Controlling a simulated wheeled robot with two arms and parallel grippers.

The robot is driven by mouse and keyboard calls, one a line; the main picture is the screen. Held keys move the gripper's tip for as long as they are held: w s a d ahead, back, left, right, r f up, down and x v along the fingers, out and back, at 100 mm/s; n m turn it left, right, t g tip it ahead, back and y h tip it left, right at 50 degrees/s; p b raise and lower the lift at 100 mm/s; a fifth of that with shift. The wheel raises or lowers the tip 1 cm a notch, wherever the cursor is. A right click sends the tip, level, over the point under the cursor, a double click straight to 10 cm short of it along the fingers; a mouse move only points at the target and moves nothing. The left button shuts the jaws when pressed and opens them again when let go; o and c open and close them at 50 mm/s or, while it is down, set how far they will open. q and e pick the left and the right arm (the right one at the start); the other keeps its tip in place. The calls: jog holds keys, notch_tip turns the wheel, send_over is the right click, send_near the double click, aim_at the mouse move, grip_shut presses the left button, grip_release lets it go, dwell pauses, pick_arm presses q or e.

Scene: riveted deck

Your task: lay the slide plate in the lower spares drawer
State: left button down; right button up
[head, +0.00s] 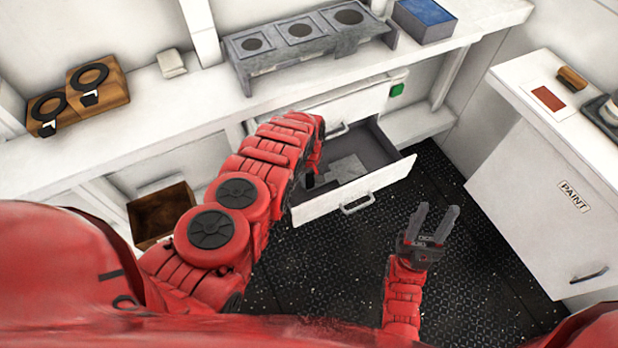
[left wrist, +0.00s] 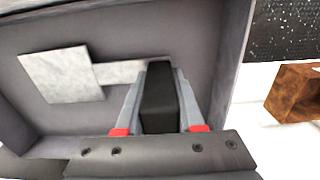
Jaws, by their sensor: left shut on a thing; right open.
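The slide plate (left wrist: 62,75) is a pale grey square with a narrower strip running from one side. It shows over the floor of the open lower spares drawer (head: 397,172), and also in the head view (head: 347,168). My left gripper (left wrist: 166,70) is inside the drawer, shut on a black block-like part at the end of the strip, which looks like the plate's grip. I cannot tell whether the plate touches the drawer floor. My forearm hides most of the left gripper in the head view. My right gripper (head: 437,210) is open and empty above the deck, right of the drawer.
A shut upper drawer (head: 350,108) sits above the open one. The shelf holds a grey stand with round holes (head: 300,48), a blue box (head: 425,18) and a wooden block with black rings (head: 95,82). A brown crate (head: 160,212) stands left. A white PAINT cabinet (head: 545,190) stands right.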

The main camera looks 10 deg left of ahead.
pick_arm(q)
jog(key=shift+f+b, duration=0.55)
jog(key=shift+f, duration=0.35)
jog(key=shift+c, duration=2.2)
grip_release()
jog(key=shift+r, duration=0.1)
notch_tip(320, 180, up, 16)
jog(key=p, duration=1.1)
jog(key=shift+r+p, duration=0.15)
jog(key=shift+p, duration=0.25)
jog(key=shift+s+r, duration=0.1)
jog(key=shift+r, duration=0.4)
